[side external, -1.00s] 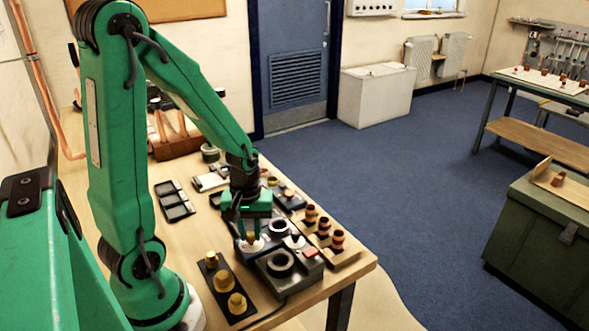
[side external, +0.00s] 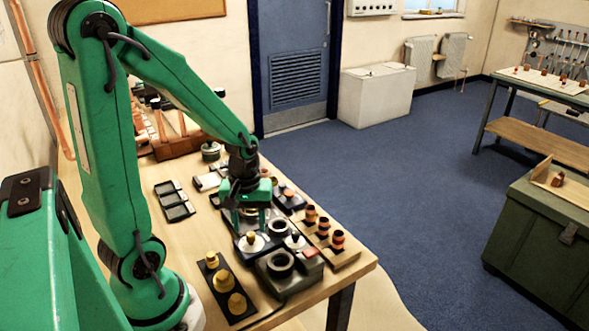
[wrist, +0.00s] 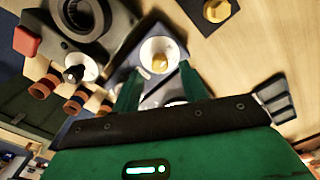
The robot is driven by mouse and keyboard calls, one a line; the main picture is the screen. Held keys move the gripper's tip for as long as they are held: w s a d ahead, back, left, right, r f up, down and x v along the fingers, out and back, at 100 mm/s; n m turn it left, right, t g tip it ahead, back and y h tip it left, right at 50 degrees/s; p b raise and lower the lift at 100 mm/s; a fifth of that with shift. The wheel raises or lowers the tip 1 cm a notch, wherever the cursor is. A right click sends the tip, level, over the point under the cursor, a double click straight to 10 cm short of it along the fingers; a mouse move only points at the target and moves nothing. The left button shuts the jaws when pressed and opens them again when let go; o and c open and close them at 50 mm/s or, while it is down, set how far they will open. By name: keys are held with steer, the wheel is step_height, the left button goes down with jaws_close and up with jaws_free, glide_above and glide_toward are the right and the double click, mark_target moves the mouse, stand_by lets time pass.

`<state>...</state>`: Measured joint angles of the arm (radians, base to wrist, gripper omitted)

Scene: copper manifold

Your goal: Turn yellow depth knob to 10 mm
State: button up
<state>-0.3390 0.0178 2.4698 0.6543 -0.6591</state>
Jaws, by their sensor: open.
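The yellow depth knob (side external: 251,237) stands at the centre of a white round dial (side external: 242,246) on a dark plate. In the wrist view the yellow knob (wrist: 160,62) and its white dial (wrist: 151,47) lie just beyond the fingertips. The dial marks are too small to read. My gripper (side external: 249,224) is open, with its green fingers pointing down, above and slightly behind the knob. In the wrist view the two fingers of my gripper (wrist: 158,88) are apart with nothing between them, and the knob is clear of both.
A grey block with a round black socket (side external: 281,263) and a red button (side external: 310,253) stands close in front. A smaller dial with a black knob (wrist: 75,73) is beside it. Copper fittings (side external: 324,227) stand on a wooden rack to the right. A black tray (side external: 218,272) holds brass pieces.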

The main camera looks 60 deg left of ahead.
mark_target(252, 235)
steer(key=shift+r, duration=2.55)
steer(key=s+d+r+m+t, duration=0.2)
steer(key=d+r+m+t, duration=0.3)
steer(key=d+r+m, duration=0.3)
step_height(252, 235, up, 4)
steer(key=m, duration=0.3)
steer(key=shift+s+d+t, duration=0.3)
steer(key=shift+d, duration=0.1)
